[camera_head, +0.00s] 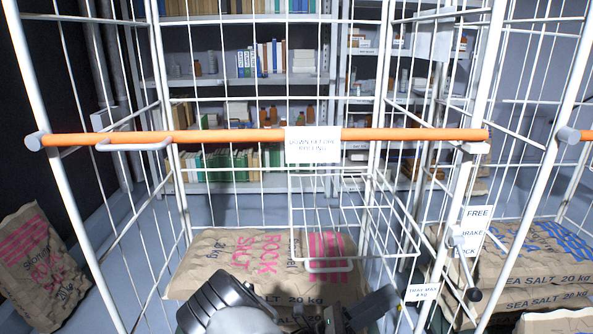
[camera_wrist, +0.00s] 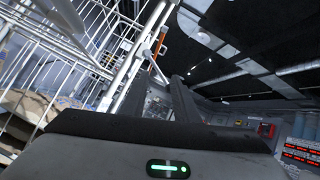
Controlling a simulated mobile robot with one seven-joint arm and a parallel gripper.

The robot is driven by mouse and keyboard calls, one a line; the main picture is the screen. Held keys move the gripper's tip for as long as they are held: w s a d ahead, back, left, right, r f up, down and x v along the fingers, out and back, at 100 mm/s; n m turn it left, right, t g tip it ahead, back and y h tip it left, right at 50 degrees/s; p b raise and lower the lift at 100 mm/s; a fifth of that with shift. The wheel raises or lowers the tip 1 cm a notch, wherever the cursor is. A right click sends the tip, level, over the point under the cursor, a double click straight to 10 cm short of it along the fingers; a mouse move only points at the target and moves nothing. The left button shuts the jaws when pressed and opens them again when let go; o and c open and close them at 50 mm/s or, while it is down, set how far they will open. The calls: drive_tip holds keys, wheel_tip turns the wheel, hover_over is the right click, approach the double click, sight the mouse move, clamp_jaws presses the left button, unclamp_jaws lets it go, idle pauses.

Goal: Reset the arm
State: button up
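My gripper (camera_wrist: 158,98) shows in the wrist view as two dark fingers standing apart, with nothing seen between them. Behind them are the white wire cage's bars and the dark ceiling. In the head view my arm is low at the bottom edge, in front of the white wire cage (camera_head: 190,221). The fingertips cannot be made out clearly there. An orange bar (camera_head: 230,137) runs across the cage front above my arm, with a white sign (camera_head: 313,145) on it. A wire basket (camera_head: 405,250) hangs behind the bar.
Rock salt sacks (camera_head: 225,250) lie low in the cage, partly hidden by my arm. Sea salt sacks (camera_head: 530,262) lie in the cage at right. Another sack (camera_head: 38,265) leans at far left. Shelves (camera_head: 255,80) stand behind. Cage posts and bars are close around my arm.

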drive_tip(key=s+d+r+m+g+y, duration=0.3)
drive_tip(key=s+d+m+g+y, duration=0.25)
drive_tip(key=m+g, duration=0.3)
drive_tip(key=s+a+r+m+t+y, duration=0.1)
drive_tip(key=s+a+r+m+y, duration=0.15)
drive_tip(key=s+m+y, duration=0.35)
drive_tip(key=s+a+r+m+t+y, duration=0.15)
drive_tip(key=s+r+m+y, duration=0.25)
drive_tip(key=y, duration=0.4)
drive_tip(key=s+a+r+m+t+y, duration=0.3)
drive_tip(key=a+r+m+t+y, duration=0.3)
drive_tip(key=r, duration=0.3)
wheel_tip(320, 180, up, 28)
drive_tip(key=t+h+p, duration=0.1)
drive_tip(key=p, duration=2.6)
drive_tip(key=shift+a+p, duration=0.35)
drive_tip(key=shift+f, duration=0.15)
